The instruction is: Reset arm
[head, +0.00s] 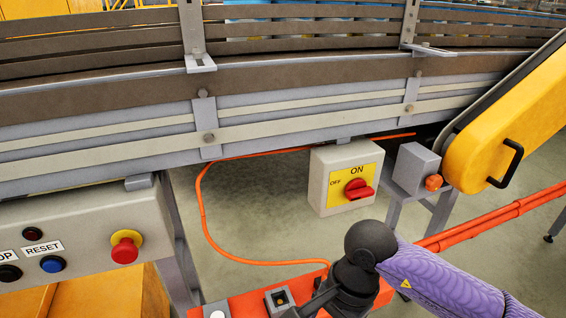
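A purple-sleeved arm with a black ball joint, mine on the right side, comes in from the lower right. The black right gripper (325,298) is at its end, low in the picture, in front of a red-orange surface (243,303). Its fingertips are not clear, so I cannot tell whether they are open or shut. I see nothing clearly held. My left gripper is not in view. A grey control box (85,220) at the left carries a blue RESET button (53,264) and a red mushroom button on a yellow ring (125,247).
A curved conveyor (300,113) spans the top. A yellow guard (510,125) stands right. An orange cable (203,215) loops below the conveyor.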

